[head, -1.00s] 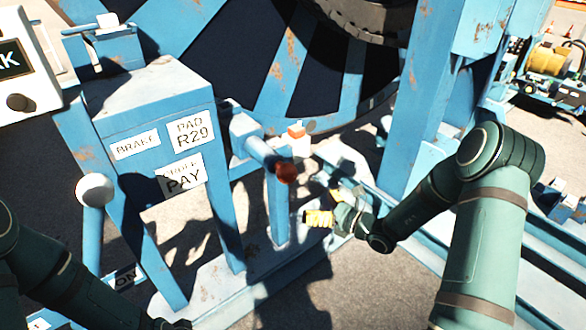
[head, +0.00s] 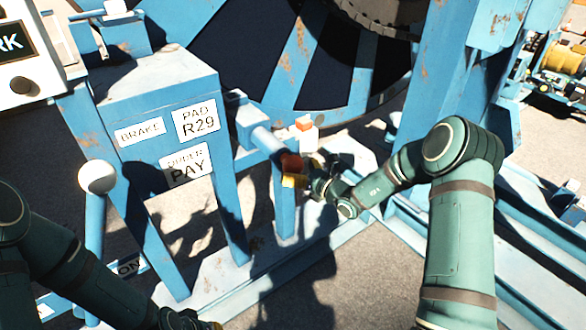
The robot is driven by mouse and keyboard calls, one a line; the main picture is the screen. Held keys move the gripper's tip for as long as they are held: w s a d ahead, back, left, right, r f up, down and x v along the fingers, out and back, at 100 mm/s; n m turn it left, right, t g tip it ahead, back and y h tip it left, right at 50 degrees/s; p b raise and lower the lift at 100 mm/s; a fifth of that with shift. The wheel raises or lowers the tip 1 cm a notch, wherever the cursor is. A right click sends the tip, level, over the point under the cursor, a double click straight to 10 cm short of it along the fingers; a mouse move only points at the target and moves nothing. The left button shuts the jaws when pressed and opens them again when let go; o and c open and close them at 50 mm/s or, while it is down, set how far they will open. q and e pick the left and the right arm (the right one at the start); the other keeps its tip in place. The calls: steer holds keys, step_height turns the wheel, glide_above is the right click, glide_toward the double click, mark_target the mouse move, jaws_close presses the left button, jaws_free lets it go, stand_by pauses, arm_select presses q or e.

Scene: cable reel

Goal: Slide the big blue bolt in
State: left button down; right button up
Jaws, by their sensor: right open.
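The big blue bolt (head: 265,140) lies horizontally in a blue bracket on a post, its red-brown end (head: 291,162) pointing toward the lower right. My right gripper (head: 302,171) is open, its yellow fingertips right at the red-brown end. One fingertip shows just below that end. I cannot tell whether the fingers touch it. My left gripper (head: 195,321) is at the bottom edge, mostly cut off, so its jaws cannot be read.
A blue stand (head: 150,90) with labels is left of the bolt, with a white-knobbed lever (head: 97,177) beside it. A small orange-and-white block (head: 304,132) is just behind the bolt's end. The large blue reel (head: 290,65) fills the back. Blue rails run along the ground at right.

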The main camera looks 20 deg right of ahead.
steer(key=shift+x, duration=0.85)
steer(key=shift+c, duration=0.3)
